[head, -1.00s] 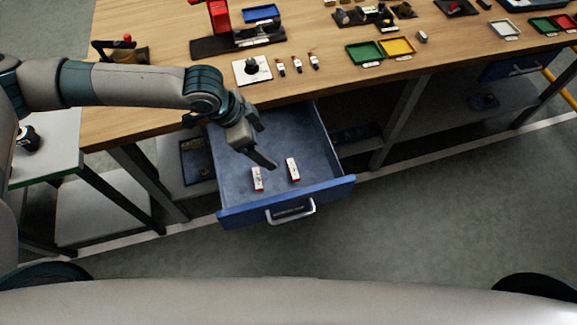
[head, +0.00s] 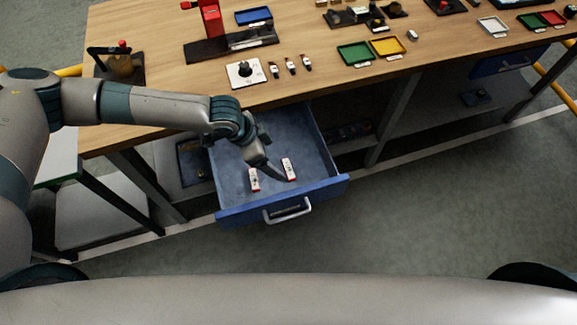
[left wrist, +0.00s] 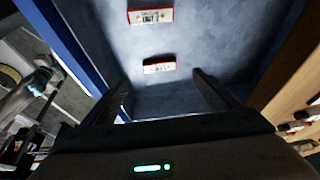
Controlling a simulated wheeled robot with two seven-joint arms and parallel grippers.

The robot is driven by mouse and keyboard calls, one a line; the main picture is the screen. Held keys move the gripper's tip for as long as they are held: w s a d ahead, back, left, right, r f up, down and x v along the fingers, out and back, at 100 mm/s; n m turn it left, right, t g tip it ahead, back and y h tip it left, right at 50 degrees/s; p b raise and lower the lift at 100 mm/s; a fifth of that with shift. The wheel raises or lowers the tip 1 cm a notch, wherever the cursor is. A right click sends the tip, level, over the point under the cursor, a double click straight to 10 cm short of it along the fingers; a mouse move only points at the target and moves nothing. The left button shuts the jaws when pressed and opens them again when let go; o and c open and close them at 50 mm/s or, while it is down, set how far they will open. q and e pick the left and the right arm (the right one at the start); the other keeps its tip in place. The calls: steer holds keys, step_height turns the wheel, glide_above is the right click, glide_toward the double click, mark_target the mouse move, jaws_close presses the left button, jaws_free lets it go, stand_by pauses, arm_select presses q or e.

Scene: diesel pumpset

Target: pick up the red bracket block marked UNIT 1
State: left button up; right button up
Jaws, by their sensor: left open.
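Two small red blocks with white labelled faces lie apart inside the open blue drawer. The left block (head: 254,180) also shows at the top of the left wrist view (left wrist: 150,16). The right block (head: 289,169) shows lower in the left wrist view (left wrist: 159,67). The print is too small to tell which is UNIT 1. My left gripper (head: 279,176) is low over the drawer, close to the right block. In the left wrist view its open fingers (left wrist: 162,82) frame that block, which lies beyond the tips. Nothing is held. My right gripper is out of view.
The blue drawer's front wall (head: 330,191) and handle (head: 289,212) stick out below the wooden bench (head: 170,110). The bench edge is close behind my gripper. Small parts, a white plate (head: 246,73) and coloured trays stand on the bench. The floor right of the drawer is clear.

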mark_target(287, 168)
arm_select(q)
steer(key=shift+p+x, duration=0.35)
steer(key=shift+x, duration=1.65)
steer(key=shift+d, duration=0.1)
steer(key=shift+d+f+p, duration=0.25)
steer(key=shift+f+p, duration=0.15)
steer(key=shift+p, duration=0.1)
steer(key=p+x, duration=0.1)
steer(key=x, duration=0.1)
steer(key=shift+w+d+f, duration=0.1)
steer(key=shift+d+f, duration=0.15)
steer(key=shift+f, duration=0.05)
steer(key=shift+w+d+f, duration=0.1)
steer(key=shift+d+f, duration=0.1)
steer(key=shift+f, duration=0.5)
steer(key=c, duration=1.2)
